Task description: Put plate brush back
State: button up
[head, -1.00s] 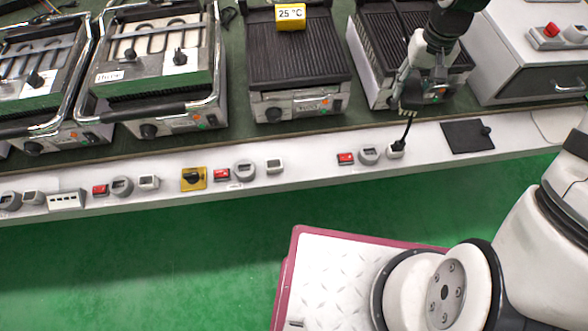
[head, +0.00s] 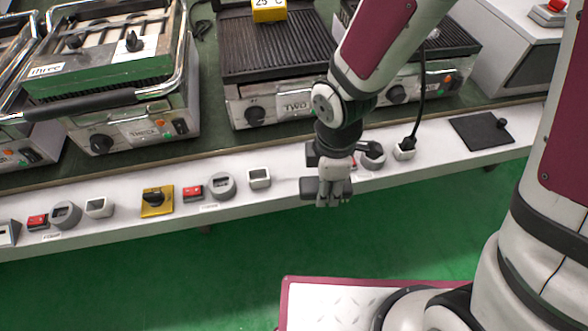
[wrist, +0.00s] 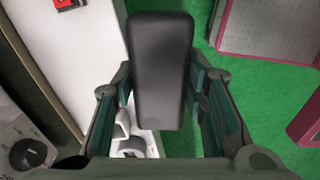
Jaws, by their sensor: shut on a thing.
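The plate brush (wrist: 160,65) shows in the wrist view as a long dark block with rounded corners. It lies between the two fingers of my gripper (wrist: 160,98), which is shut on it. In the head view my gripper (head: 329,194) is over the front edge of the white counter strip. Dark ends of the brush (head: 309,188) stick out on both sides of the fingers. The bristles cannot be made out.
A plug with a black cord (head: 407,146) stands right of my gripper. A black flat pad (head: 482,130) lies farther right. Grills (head: 275,60) stand behind. Green floor is in front.

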jog(key=shift+s+a+f+n+b, duration=0.15)
jog(key=shift+s+f+n+b, duration=0.15)
jog(key=shift+s+f+n, duration=0.15)
jog(key=shift+s+a+f+n+b, duration=0.1)
jog(key=shift+s+f+n+b, duration=0.1)
jog(key=shift+f+n+b, duration=0.25)
jog(key=shift+a+f, duration=0.1)
jog(key=shift+f, duration=0.1)
jog(key=w+a, duration=0.2)
jog(key=w, duration=0.2)
jog(key=w+a+f+b, duration=0.1)
jog(key=w+a, duration=0.1)
jog(key=w, duration=0.3)
jog(key=w+a+b, duration=0.1)
jog(key=w+a, duration=0.1)
jog(key=w, duration=0.3)
jog(key=shift+a+f, duration=0.25)
jog(key=shift+a, duration=0.1)
jog(key=shift+w+f+b, duration=0.1)
jog(key=shift+f+b, duration=0.8)
jog(key=shift+f, duration=0.8)
jog(key=shift+f, duration=0.1)
jog(key=shift+f, duration=0.15)
jog(key=o, duration=1.2)
notch_tip(320, 180, up, 12)
jog(key=p, duration=0.3)
jog(key=shift+r+p, duration=0.25)
jog(key=shift+p, duration=0.15)
